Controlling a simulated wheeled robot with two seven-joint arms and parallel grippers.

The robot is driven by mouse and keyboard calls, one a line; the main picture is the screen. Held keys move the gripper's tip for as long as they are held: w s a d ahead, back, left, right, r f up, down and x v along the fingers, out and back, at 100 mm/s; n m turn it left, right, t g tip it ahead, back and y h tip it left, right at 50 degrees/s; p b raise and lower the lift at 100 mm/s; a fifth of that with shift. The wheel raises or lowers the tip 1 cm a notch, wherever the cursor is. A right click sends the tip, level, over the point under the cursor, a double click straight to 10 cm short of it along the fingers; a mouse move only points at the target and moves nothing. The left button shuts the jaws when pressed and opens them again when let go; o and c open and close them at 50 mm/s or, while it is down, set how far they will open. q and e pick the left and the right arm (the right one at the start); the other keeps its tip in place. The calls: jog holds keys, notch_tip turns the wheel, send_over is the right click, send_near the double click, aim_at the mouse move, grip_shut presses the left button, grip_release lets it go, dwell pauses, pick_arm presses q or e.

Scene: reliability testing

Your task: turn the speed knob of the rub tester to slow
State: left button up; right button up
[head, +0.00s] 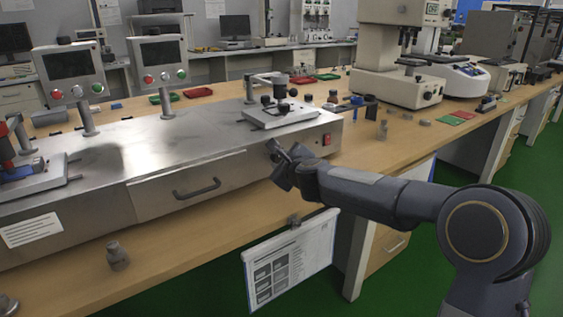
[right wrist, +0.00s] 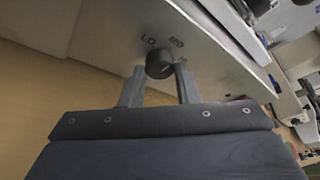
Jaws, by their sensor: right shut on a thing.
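The rub tester (head: 165,141) is a long metal box on the wooden bench in the head view. In the right wrist view, its black round speed knob (right wrist: 159,63) sits on the metal front panel. My right gripper (right wrist: 160,82) is shut on the knob, one finger on each side. In the head view my right gripper (head: 276,156) reaches the right end of the front panel and hides the knob. I cannot tell which label the knob points to. My left gripper is not in view.
A red switch (head: 327,139) is on the panel right of my gripper. A drawer handle (head: 197,189) juts out to the left. A clipboard sheet (head: 290,261) hangs below the bench edge. A small metal weight (head: 117,256) stands at front left.

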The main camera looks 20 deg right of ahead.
jog(key=shift+a+f+n+t+h+b, duration=0.1)
jog(key=shift+f+n+t+h+b, duration=0.25)
jog(key=shift+n+b, duration=0.7)
jog(key=n+t+h+b, duration=0.1)
jog(key=n+b, duration=0.1)
jog(key=b, duration=0.1)
jog(key=shift+f+n, duration=0.1)
jog(key=shift+n, duration=0.15)
jog(key=n+t+b, duration=0.1)
jog(key=n+b, duration=0.1)
jog(key=b, duration=0.1)
jog(key=shift+f+n+t, duration=0.1)
jog(key=shift+n+t, duration=0.15)
jog(key=shift+n, duration=0.15)
jog(key=shift+n+t+b, duration=0.4)
jog(key=shift+n+b, duration=0.8)
jog(key=shift+b, duration=0.05)
jog(key=o, duration=1)
jog(key=shift+c, duration=0.2)
jog(key=shift+r, duration=0.2)
